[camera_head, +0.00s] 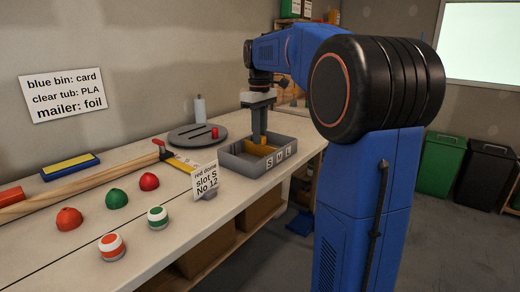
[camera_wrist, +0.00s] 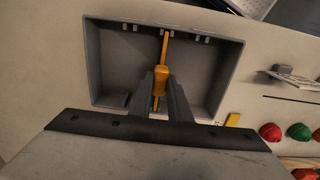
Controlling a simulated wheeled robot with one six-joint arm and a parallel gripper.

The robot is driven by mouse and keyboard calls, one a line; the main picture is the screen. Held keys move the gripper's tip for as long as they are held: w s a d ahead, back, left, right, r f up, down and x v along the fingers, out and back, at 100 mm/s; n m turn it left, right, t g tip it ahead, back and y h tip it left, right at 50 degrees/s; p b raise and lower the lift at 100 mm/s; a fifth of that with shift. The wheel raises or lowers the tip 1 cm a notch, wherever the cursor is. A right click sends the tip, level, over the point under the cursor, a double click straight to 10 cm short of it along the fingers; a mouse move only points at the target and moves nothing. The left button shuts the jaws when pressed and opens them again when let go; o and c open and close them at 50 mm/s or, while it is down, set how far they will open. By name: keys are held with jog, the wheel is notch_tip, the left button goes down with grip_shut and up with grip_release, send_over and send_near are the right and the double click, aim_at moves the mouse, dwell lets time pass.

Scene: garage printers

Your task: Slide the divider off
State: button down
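The divider (camera_wrist: 165,48) is a thin orange-yellow plate with a thicker upright tab. It stands across a grey bin (camera_head: 236,164), which also shows in the wrist view (camera_wrist: 93,62). In the head view the bin is at the far part of the bench, its front marked S, M and L. My gripper (camera_wrist: 161,82) points down over the bin. Its fingers lie close along both sides of the tab and look shut on it; the tab (camera_head: 259,138) also shows below the gripper in the head view. The divider's lower edge is partly hidden.
A sign reading "red dome slot S No 12" (camera_head: 206,180) stands before the bin. The bench's front edge is near the bin.

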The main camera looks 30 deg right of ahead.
jog(key=shift+r, duration=0.15)
jog(key=shift+r, duration=3.9)
